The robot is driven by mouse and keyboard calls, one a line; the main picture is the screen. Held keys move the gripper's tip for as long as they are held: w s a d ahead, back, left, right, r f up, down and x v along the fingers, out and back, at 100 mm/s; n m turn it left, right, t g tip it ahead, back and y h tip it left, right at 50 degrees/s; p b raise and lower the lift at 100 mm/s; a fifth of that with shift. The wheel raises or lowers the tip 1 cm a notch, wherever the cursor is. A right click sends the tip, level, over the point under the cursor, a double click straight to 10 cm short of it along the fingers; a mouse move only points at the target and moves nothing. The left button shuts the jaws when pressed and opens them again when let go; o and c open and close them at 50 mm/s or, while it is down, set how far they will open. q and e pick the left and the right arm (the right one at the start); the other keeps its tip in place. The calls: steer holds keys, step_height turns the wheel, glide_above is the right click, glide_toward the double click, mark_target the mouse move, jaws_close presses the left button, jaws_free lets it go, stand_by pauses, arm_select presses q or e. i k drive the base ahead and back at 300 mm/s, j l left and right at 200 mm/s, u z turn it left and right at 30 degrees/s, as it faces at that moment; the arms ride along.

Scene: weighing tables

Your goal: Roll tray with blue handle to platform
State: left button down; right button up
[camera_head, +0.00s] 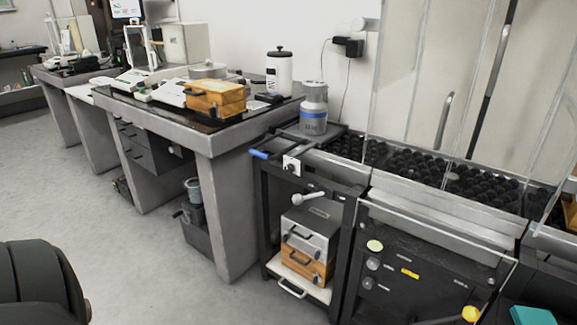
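A blue handle (258,154) sticks out to the left from a dark tray (330,134) on top of a black frame stand (265,205). A grey canister with blue bands (313,108) stands upright on the tray. To the right of the tray is a bed of many black round knobs (400,160), behind and under clear panels. I cannot tell for sure which surface is the platform. Neither of my grippers is in view.
The stand's lower shelf (290,284) holds a grey case (311,222) and an orange case (305,262). A grey weighing table (215,145) with an orange box (215,98) stands left. Grey floor (120,240) is open in front; a black rounded shape fills the lower left.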

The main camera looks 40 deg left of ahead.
mark_target(334, 129)
steer(key=i+l, duration=0.15)
steer(key=i, duration=0.4)
steer(key=u, duration=1.55)
